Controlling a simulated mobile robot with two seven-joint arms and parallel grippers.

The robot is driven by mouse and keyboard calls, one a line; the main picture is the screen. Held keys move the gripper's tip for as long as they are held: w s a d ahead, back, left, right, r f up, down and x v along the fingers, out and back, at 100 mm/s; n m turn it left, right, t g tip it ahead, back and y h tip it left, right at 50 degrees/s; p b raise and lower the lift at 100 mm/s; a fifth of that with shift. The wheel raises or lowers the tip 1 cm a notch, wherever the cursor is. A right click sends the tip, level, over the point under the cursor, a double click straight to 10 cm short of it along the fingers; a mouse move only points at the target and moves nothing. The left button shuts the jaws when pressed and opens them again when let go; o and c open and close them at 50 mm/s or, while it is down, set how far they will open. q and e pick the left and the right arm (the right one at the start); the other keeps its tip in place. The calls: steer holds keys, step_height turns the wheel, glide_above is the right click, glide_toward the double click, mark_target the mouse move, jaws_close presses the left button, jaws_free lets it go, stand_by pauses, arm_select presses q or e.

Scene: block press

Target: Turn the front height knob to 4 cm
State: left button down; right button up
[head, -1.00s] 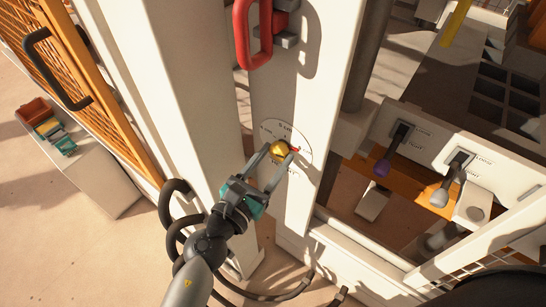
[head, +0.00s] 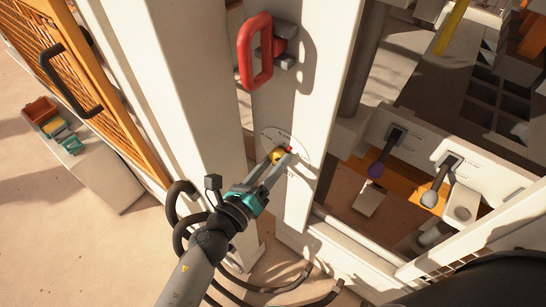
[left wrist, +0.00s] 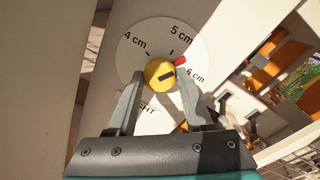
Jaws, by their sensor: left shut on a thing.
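The front height knob is a round yellow knob (left wrist: 158,72) with a dark bar and a red pointer (left wrist: 181,61), on a white dial (left wrist: 135,42) marked 4 cm, 5 cm and 6 cm. In the left wrist view the red pointer lies between the 5 cm mark and the 6 cm label. In the head view the knob (head: 277,156) is on the white post, partly hidden by my fingers. My left gripper (left wrist: 162,78) has its fingers on both sides of the knob and is shut on it. My right gripper is not in view.
A red handle (head: 256,52) sticks out of the post above the dial. Black hoses (head: 180,205) loop near my left arm. An orange mesh door (head: 95,90) is at left.

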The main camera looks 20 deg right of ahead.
arm_select(q)
steer(key=n+p, duration=0.2)
steer(key=n, duration=0.3)
steer(key=shift+w+r+g+p, duration=0.1)
steer(key=shift+r+g+p, duration=0.05)
steer(key=shift+g+p, duration=0.2)
steer(key=n+p, duration=0.1)
steer(key=n, duration=0.3)
steer(key=shift+a+g+p, duration=0.1)
steer(key=shift+g+p, duration=0.15)
steer(key=shift+p, duration=0.15)
steer(key=n+p, duration=0.1)
steer(key=n, duration=0.3)
steer(key=shift+n+h, duration=0.3)
steer(key=shift+h, duration=0.1)
steer(key=n, duration=0.4)
steer(key=shift+w+f+n+g+p, duration=0.1)
steer(key=shift+f+n+g+p, duration=0.1)
steer(key=shift+n+g+p, duration=0.15)
steer(key=shift+h, duration=0.3)
steer(key=shift+c, duration=1.5)
jaws_free()
steer(key=shift+a, duration=0.15)
steer(key=v, duration=1.5)
